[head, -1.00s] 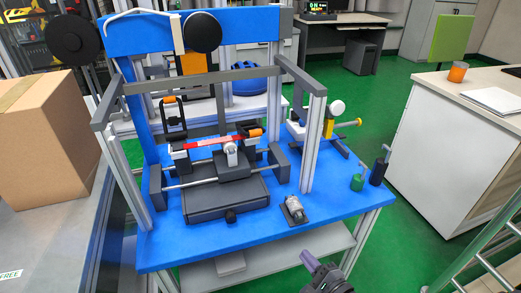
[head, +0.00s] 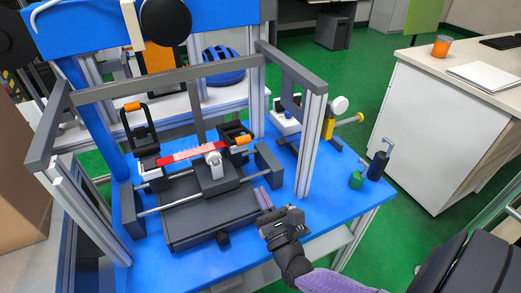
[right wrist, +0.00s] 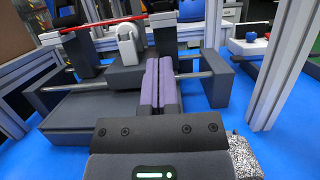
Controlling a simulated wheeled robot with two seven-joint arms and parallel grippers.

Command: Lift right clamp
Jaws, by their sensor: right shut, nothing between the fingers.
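The right clamp (head: 238,134) is a black clamp with an orange grip, low at the right end of a red-and-white bar (head: 185,155). The left clamp (head: 140,126) is black with an orange grip and stands more upright at the bar's left end. My right gripper (head: 263,197) is shut and empty, in front of and below the right clamp, apart from it. Its purple fingers (right wrist: 161,85) lie together in the right wrist view, pointing toward the rig. The right clamp's orange grip is not visible there. My left gripper is out of view.
A grey frame post (head: 311,145) stands right of the clamp, and a crossbar (head: 170,72) spans above. A dark base block (head: 210,215) with rails lies below. Green and dark weights (head: 356,180) stand on the blue table's right. A speckled part (right wrist: 244,155) lies beside my gripper.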

